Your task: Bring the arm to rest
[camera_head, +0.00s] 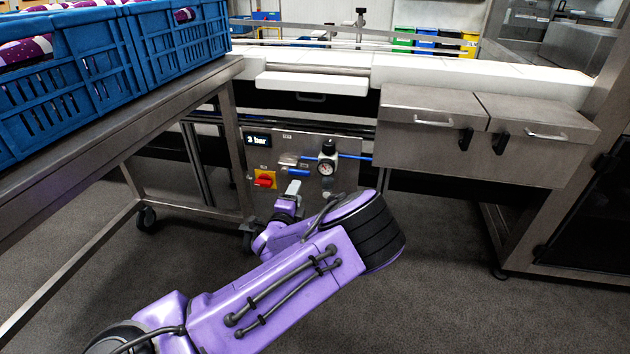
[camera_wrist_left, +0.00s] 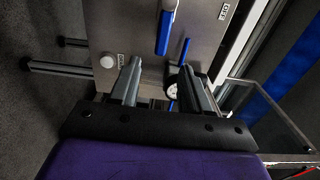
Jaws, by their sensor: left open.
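My left arm reaches from the bottom left toward a steel control panel (camera_head: 310,155). My left gripper (camera_head: 293,187) is small and partly hidden by its wrist in the head view. In the left wrist view its two fingers (camera_wrist_left: 160,82) stand apart with nothing held between them. The panel (camera_wrist_left: 135,30) fills the background there, with a blue valve handle (camera_wrist_left: 164,33) and a round gauge (camera_wrist_left: 172,91) beyond the fingers. I cannot tell how far the fingertips are from the panel. My right gripper is not in view.
The panel carries a "3 bar" display (camera_head: 257,141), a red-and-yellow rotary switch (camera_head: 264,179) and a pressure gauge (camera_head: 326,167). A steel table (camera_head: 110,125) with blue crates (camera_head: 180,45) stands at left. Steel boxes (camera_head: 430,150) are at right. The floor below is clear.

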